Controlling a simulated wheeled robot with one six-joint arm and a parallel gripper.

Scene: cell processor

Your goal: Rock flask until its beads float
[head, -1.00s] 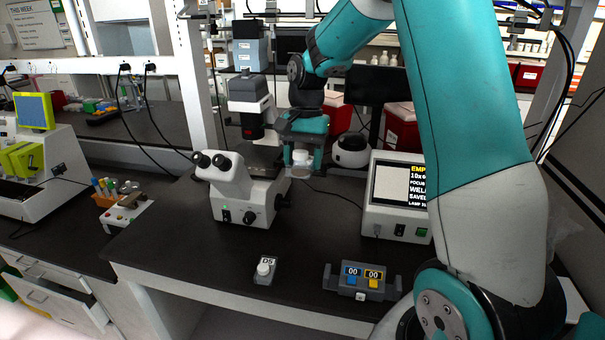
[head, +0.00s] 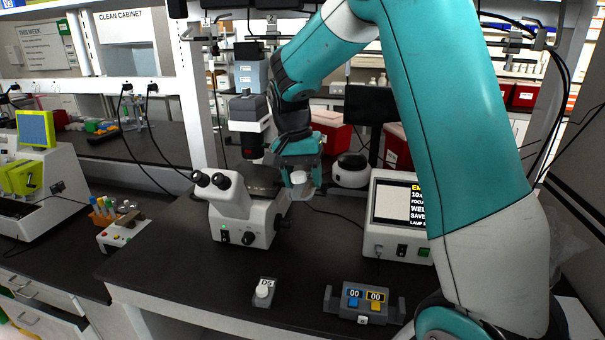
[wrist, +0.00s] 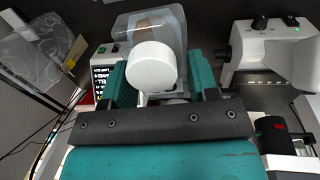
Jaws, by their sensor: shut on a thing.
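My gripper (head: 299,187) is shut on a clear flask with a white round cap (head: 298,177), just right of the microscope. In the wrist view the white cap (wrist: 150,68) faces the camera between the teal fingers. The clear flask body (wrist: 155,28) shows beyond it, with an orange-brown patch seen through it. The flask is held in the air above the bench. Beads cannot be made out in either view.
A white microscope (head: 240,205) stands close on the left of my gripper. A monitor box (head: 392,243) stands to the right. A small device with a knob (head: 264,291) and a two-display counter (head: 365,302) sit near the bench's front edge. Bare bench lies between.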

